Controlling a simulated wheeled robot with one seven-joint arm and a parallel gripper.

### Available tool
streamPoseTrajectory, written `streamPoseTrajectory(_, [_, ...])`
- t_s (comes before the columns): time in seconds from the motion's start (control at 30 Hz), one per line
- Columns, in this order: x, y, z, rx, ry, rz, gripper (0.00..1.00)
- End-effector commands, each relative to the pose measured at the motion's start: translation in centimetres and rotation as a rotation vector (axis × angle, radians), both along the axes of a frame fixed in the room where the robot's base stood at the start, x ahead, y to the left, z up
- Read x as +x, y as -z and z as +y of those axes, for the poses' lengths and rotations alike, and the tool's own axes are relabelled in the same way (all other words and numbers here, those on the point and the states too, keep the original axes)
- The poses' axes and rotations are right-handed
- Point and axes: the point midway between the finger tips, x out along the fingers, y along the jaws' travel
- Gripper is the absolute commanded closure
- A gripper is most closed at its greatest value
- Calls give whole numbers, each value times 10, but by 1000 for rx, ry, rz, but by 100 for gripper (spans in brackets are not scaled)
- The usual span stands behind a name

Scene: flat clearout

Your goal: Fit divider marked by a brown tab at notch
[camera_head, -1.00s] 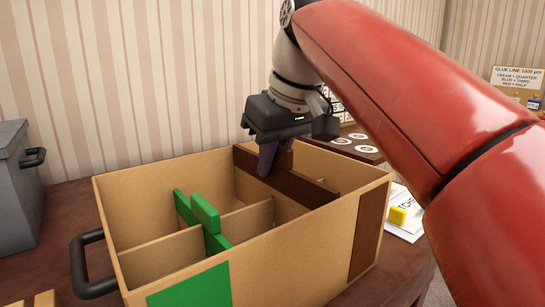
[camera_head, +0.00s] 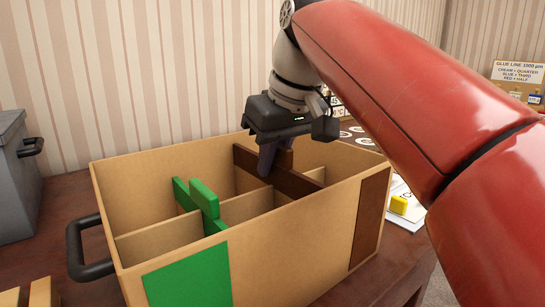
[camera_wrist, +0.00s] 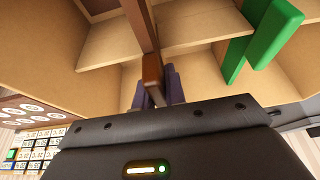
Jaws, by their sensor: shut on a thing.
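My gripper (camera_head: 272,158) is shut on the top tab of the brown-edged divider (camera_head: 300,184), inside the far part of the cardboard box (camera_head: 125,172). In the wrist view the brown tab (camera_wrist: 152,72) stands between my two dark fingers. The divider stands upright across the box, its top edge roughly level with or below the rim at the right. Its lower edge and the notch are hidden. A green divider with a tab (camera_head: 204,198) stands to the left. A brown patch (camera_head: 369,222) and a green patch (camera_head: 188,283) mark the box's front wall.
A lengthwise cardboard partition (camera_head: 160,240) runs inside the box. A black handle (camera_head: 82,255) juts out at the left. A grey bin (camera_head: 14,185) stands at far left. A yellow block (camera_head: 398,205) lies on paper at the right.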

Motion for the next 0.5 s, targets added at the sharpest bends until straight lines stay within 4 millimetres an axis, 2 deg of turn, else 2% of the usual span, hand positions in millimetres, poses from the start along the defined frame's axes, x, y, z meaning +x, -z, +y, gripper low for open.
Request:
streamPoseTrajectory(0.03, [0, 0, 0, 0, 0, 0, 100])
streamPoseTrajectory(0.07, [0, 0, 0, 0, 0, 0, 84])
streamPoseTrajectory(0.23, [0, 0, 0, 0, 0, 0, 62])
streamPoseTrajectory(0.5, [0, -1, 0, 0, 0, 0, 62])
